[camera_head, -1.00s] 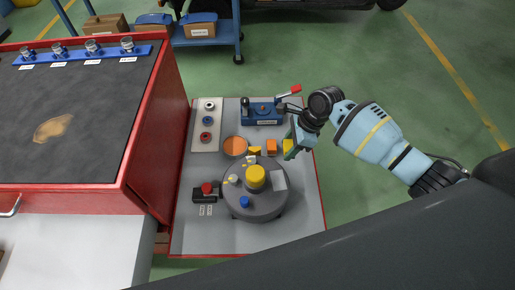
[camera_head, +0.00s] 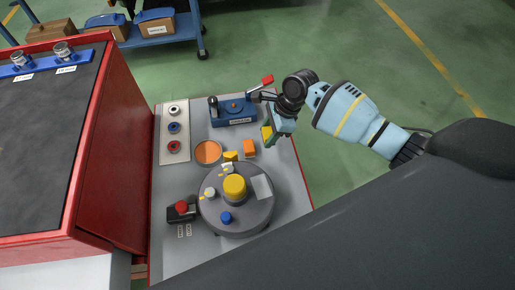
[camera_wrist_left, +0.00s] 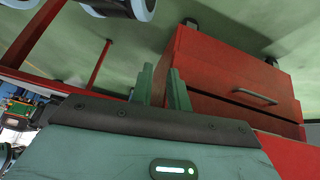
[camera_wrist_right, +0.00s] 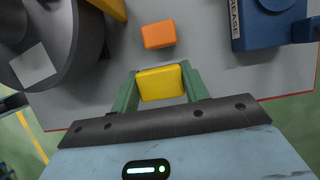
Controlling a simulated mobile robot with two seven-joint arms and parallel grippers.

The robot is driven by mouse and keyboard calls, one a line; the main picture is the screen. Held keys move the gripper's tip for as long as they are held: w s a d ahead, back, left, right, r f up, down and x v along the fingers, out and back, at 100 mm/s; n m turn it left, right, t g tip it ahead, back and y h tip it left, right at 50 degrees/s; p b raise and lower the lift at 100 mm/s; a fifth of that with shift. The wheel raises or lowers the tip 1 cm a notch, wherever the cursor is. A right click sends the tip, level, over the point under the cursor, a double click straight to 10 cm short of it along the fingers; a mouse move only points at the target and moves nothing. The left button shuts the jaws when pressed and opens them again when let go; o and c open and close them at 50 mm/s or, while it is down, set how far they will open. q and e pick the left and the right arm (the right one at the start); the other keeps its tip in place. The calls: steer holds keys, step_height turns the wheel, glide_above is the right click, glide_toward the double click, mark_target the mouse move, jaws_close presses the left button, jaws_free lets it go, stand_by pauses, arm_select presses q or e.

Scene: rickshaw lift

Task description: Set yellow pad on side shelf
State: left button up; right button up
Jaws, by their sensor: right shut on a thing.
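The yellow pad (camera_wrist_right: 161,83) is a small block between the two green fingers of my right gripper (camera_wrist_right: 160,88), which is shut on it. In the head view my right gripper (camera_head: 270,134) and the pad are at the right edge of the grey side shelf (camera_head: 168,215), beyond the orange block (camera_head: 249,148). The pad looks held above the shelf surface, but the gap is hard to judge. My left gripper (camera_wrist_left: 162,85) shows only in its wrist view. Its fingers stand a little apart with nothing between them, before a red drawer (camera_wrist_left: 240,85).
A round grey turntable (camera_head: 250,218) carries a yellow knob. A blue fixture (camera_head: 233,112), an orange bowl (camera_head: 208,152), a yellow wedge (camera_head: 231,156), a ring board (camera_head: 174,147) and a red-button box (camera_head: 181,208) crowd the shelf. A red-sided bench (camera_head: 100,150) stands left.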

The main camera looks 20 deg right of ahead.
mark_target(263, 151)
step_height(263, 151, down, 2)
steer(key=shift+f, duration=0.1)
step_height(263, 151, down, 4)
steer(key=shift+r+b, duration=0.2)
steer(key=shift+b, duration=0.5)
arm_select(q)
steer(key=shift+w+f, duration=0.25)
steer(key=shift+f, duration=0.3)
arm_select(e)
steer(key=shift+f, duration=0.1)
steer(key=shift+f, duration=0.15)
steer(key=o, duration=1)
steer(key=shift+c, duration=0.2)
